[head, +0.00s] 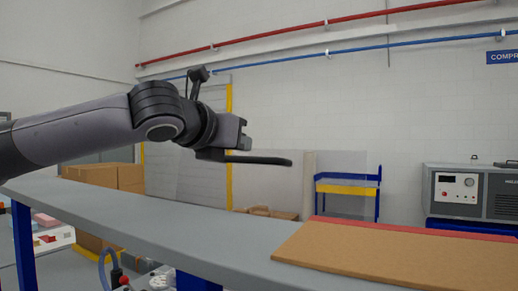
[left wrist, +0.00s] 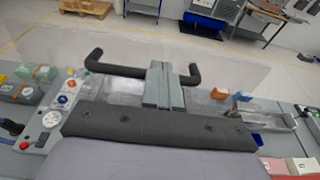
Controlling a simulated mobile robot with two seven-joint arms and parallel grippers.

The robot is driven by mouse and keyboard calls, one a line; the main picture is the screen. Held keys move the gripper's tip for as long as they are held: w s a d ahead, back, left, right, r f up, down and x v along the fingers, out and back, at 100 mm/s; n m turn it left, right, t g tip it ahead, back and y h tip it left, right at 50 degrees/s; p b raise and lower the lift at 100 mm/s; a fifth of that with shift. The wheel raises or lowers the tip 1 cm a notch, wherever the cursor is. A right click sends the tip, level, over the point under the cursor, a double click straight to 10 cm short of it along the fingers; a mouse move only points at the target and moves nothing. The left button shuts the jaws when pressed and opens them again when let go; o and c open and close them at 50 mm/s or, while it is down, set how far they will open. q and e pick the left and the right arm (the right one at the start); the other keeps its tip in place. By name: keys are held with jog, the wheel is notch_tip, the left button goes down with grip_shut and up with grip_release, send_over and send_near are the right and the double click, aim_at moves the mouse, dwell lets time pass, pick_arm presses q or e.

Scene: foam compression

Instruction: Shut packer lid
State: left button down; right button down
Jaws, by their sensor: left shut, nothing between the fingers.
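The packer's clear lid (left wrist: 225,58) shows in the left wrist view as a large see-through sheet with a dark bar handle (left wrist: 110,69). In the head view the handle (head: 268,160) is a dark bar just below my gripper; the clear sheet is hard to make out there. My left gripper (head: 246,138) is shut and empty. In the left wrist view its grey fingers (left wrist: 160,82) lie across the middle of the handle. I cannot tell whether they touch it. My right gripper is not in view.
A packer panel (left wrist: 62,103) with dials and a red button is at left in the left wrist view. In the head view a grey shelf (head: 140,220) with a brown board (head: 400,258) crosses the front. A blue-yellow cart (head: 347,190) stands behind.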

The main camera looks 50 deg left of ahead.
aim_at(263, 151)
pick_arm(q)
jog(key=shift+x, duration=3.8)
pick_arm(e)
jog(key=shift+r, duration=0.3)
